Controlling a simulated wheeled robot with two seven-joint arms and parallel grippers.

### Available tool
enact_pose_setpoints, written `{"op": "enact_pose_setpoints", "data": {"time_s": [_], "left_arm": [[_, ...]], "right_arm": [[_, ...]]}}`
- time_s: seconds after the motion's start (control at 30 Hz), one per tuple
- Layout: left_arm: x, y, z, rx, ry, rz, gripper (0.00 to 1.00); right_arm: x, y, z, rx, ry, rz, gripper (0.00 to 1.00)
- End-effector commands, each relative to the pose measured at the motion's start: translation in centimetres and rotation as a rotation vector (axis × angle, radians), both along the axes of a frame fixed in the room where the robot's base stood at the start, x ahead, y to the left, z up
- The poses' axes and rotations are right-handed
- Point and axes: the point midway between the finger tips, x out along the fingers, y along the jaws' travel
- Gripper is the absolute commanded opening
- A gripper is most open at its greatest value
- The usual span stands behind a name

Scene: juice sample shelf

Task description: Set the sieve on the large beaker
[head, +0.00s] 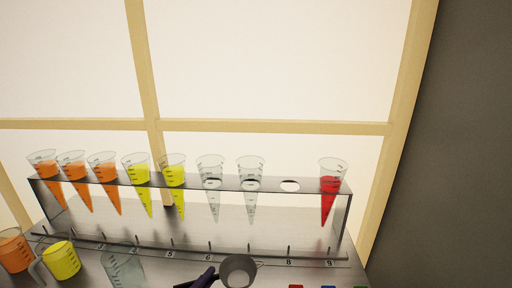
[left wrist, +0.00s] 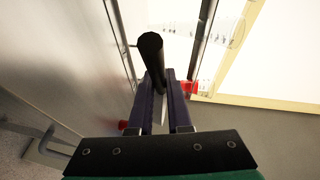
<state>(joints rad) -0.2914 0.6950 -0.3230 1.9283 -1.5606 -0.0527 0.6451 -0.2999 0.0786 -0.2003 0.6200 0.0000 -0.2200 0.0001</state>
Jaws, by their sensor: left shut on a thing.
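The sieve (head: 238,272) shows at the bottom of the head view as a round grey bowl with a dark inside. My left gripper (head: 206,277) is just left of the bowl, with its dark purple fingers at the picture's lower edge. In the left wrist view the purple fingers (left wrist: 163,112) are shut on the sieve's black handle (left wrist: 150,48). A clear, empty-looking beaker (head: 122,266), which seems to be the large beaker, stands left of the sieve, its lower part cut off. The sieve is apart from it. My right gripper is in neither view.
A metal rack (head: 270,184) holds several cones with orange, yellow, clear and red contents; one hole (head: 290,186) is empty. An orange measuring cup (head: 14,252) and a yellow one (head: 62,260) stand at the left. Small red and blue (head: 328,287) items lie at the bottom right.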

Motion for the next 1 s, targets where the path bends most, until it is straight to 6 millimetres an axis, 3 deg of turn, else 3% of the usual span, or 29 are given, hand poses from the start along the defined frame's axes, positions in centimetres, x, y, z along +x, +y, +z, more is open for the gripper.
{"op": "enact_pose_setpoints", "data": {"time_s": [0.17,0.63,1.0], "left_arm": [[-1.3,0.4,-0.4,-0.004,0.002,0.056,0.0],[-9.6,4.4,-1.7,-0.002,0.001,0.409,0.0],[-10.2,4.8,-1.8,0.0,-0.004,0.433,0.0]], "right_arm": [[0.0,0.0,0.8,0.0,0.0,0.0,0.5],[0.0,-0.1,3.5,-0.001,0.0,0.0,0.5],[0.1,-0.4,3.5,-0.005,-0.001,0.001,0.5]]}}
